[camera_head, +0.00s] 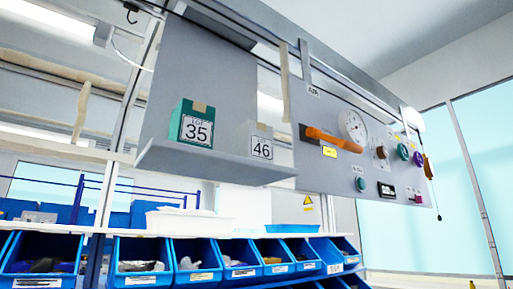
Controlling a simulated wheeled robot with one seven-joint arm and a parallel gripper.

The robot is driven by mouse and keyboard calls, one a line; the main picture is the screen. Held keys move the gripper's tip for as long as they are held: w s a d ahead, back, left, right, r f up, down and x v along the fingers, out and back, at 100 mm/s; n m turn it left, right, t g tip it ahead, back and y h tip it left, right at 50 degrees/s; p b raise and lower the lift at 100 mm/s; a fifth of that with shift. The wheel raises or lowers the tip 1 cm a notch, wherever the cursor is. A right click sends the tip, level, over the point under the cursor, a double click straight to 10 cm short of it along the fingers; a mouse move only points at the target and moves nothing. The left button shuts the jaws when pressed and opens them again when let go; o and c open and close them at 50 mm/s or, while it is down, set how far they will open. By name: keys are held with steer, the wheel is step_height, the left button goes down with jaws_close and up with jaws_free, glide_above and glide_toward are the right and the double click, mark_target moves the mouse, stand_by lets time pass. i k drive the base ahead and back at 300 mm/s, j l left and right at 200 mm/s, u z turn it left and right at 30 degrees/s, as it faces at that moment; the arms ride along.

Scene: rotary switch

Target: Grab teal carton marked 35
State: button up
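The teal carton (191,122) stands upright on a grey shelf (215,164) left of the middle. A white label on its front reads "LOT 35", and a strip of tan tape shows on its top. A light grey carton (259,142) labelled 46 stands to its right on the same shelf, with a gap between them. My gripper is not in view, and nothing touches the teal carton.
A grey panel (350,100) right of the shelf carries an orange lever (335,140), a gauge (353,126) and coloured knobs. Blue bins (140,262) and a white tray (187,222) stand below the shelf. The space just in front of the cartons looks clear.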

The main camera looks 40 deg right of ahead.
mark_target(191, 123)
steer(key=l+u, duration=0.15)
steer(key=u, duration=0.25)
steer(key=k+l+u, duration=0.1)
steer(key=u, duration=0.25)
steer(key=k+u, duration=0.15)
steer(key=u, duration=0.25)
